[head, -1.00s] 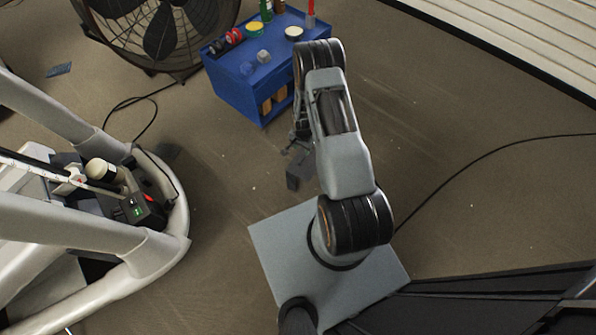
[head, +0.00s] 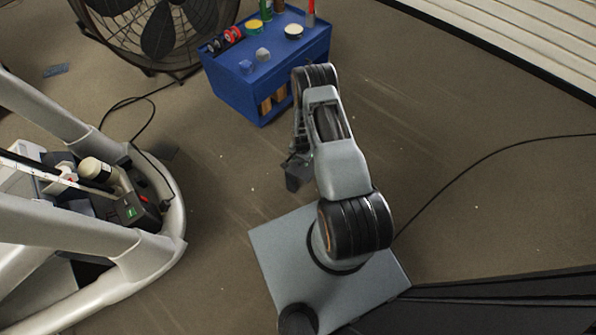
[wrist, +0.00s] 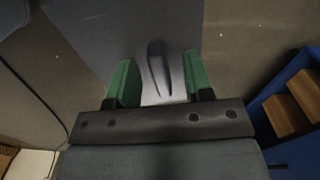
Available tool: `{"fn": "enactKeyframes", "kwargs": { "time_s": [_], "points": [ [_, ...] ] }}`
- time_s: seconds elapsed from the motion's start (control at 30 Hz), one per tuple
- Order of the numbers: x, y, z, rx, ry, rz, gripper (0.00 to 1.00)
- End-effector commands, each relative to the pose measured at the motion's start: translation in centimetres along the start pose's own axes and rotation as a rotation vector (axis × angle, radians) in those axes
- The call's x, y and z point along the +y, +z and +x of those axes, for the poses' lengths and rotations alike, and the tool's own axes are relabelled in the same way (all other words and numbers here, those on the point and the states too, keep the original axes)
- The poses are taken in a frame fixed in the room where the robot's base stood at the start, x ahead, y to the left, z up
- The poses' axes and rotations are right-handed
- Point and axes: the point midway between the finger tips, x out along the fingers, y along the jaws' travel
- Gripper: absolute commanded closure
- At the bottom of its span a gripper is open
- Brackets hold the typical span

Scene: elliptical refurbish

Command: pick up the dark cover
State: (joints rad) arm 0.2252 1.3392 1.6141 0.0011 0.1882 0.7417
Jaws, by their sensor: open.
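A blue cart (head: 262,78) with small items on top stands behind my arm; its side also shows in the wrist view (wrist: 268,145). A large fan (head: 150,30) stands at the back left. A black cable (head: 480,155) crosses the floor at right. Open floor lies around my arm.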

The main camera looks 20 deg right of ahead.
Motion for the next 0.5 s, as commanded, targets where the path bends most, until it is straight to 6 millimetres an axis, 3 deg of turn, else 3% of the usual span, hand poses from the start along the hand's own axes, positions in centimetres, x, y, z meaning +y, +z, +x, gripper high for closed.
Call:
{"fn": "enactKeyframes", "kwargs": {
  "time_s": [0.2, 0.5],
  "points": [
    [-0.02, -0.02, 0.0, 0.0, 0.0, 0.0, 0.54],
    [-0.01, -0.01, -0.01, 0.0, 0.0, 0.0, 0.83]
  ]
}}
